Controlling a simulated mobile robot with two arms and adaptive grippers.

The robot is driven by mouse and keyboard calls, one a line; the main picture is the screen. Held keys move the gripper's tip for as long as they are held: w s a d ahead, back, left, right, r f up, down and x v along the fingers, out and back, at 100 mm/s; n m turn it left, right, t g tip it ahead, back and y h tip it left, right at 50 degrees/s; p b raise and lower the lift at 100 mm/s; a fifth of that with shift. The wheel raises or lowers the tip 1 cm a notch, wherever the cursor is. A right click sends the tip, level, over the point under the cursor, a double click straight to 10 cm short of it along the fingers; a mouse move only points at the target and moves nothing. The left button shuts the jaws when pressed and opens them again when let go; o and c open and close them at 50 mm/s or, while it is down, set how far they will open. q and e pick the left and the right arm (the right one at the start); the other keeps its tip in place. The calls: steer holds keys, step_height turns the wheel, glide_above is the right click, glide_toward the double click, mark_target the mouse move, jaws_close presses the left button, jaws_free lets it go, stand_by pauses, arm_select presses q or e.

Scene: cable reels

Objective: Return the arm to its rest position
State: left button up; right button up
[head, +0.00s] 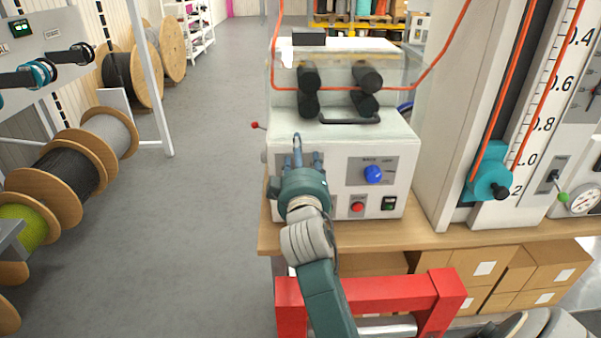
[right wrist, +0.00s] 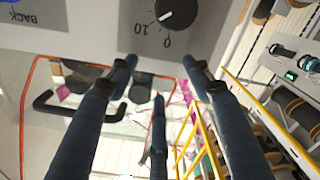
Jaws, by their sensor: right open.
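My right arm reaches up from the bottom of the head view, with its gripper (head: 297,160) in front of the left part of a white machine's front (head: 335,160). In the right wrist view the fingers of this gripper (right wrist: 158,75) are spread apart with nothing between them. A black knob (right wrist: 176,14) with a 0 to 10 scale lies just beyond the fingertips, apparently clear of them. In the head view my gripper hides this part of the panel. My left gripper is not in view.
The machine stands on a wooden bench (head: 450,240), with black rollers (head: 308,90), a black handle (head: 350,120) and an orange cable (head: 440,75). A tall scale column (head: 535,110) is to the right. Cable reels (head: 70,170) line the left. Grey floor (head: 205,170) between is clear.

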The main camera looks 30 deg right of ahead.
steer(key=shift+r, duration=1.05)
